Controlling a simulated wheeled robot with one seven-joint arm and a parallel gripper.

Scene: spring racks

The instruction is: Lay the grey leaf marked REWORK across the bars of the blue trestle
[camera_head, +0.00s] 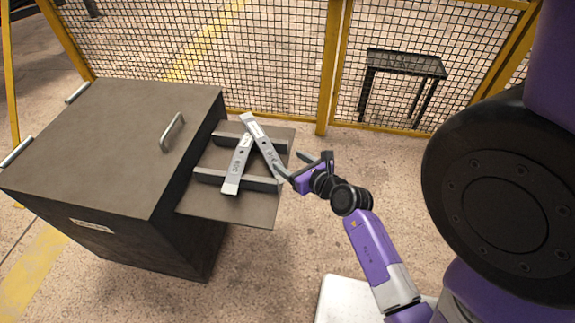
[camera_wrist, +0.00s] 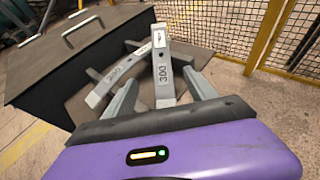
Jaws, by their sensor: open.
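Two grey leaves lie on two grey bars above a dark shelf. One leaf (camera_head: 262,145) slants with its near end close to my gripper. It also shows in the wrist view (camera_wrist: 164,75), marked 300, with a white label at its far end too small to read. The other leaf (camera_head: 237,165) crosses beside it, also bearing a number; it shows in the wrist view at left (camera_wrist: 118,74). I cannot read REWORK on either. My gripper (camera_head: 290,165) is open; in the wrist view (camera_wrist: 160,92) the first leaf's near end appears between its fingers. No blue trestle is visible.
The shelf (camera_head: 225,208) juts from a dark cabinet (camera_head: 120,130) with a handle (camera_head: 172,132) on top. A yellow-framed mesh fence (camera_head: 290,60) runs behind. A black stand (camera_head: 405,65) is beyond it. Open floor lies right of the shelf.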

